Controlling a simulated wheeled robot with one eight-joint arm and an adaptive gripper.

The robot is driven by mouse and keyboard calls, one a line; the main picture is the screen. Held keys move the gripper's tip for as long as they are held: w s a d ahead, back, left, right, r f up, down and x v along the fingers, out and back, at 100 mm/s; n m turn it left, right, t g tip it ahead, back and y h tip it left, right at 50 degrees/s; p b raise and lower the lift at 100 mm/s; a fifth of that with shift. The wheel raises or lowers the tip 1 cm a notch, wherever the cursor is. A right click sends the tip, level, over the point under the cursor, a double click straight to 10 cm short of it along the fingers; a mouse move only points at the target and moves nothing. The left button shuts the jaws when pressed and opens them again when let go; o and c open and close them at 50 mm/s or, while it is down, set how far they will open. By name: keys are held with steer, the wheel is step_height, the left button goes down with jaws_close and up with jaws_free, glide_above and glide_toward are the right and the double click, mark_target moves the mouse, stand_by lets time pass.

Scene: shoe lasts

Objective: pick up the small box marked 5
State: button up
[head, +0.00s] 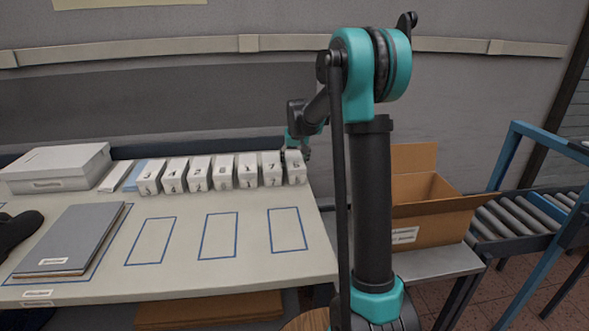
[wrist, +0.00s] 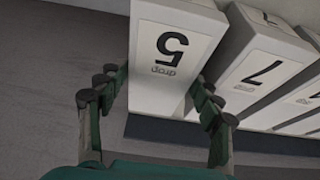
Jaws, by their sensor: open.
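The small white box marked 5 (wrist: 172,50) shows upside down in the wrist view, with the number and a small word on its face. In the head view it appears to be the box at the right end of the row (head: 295,170); its digit is hard to read there. My gripper (wrist: 155,82) is open, with one finger on each side of the box's near end. The right finger reaches by the gap towards the box marked 7 (wrist: 262,66). Contact cannot be told. In the head view my gripper (head: 296,146) is at the box's top and back, partly hidden.
Several similar numbered white boxes (head: 223,172) stand in a close row to the left. Blue outlined rectangles (head: 219,236) on the table (head: 190,280) in front are empty. A large white box (head: 57,168) is at far left. An open cardboard box (head: 430,215) stands right.

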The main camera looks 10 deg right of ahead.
steer(key=c, duration=0.9)
steer(key=shift+c, duration=0.3)
steer(key=shift+r, duration=0.1)
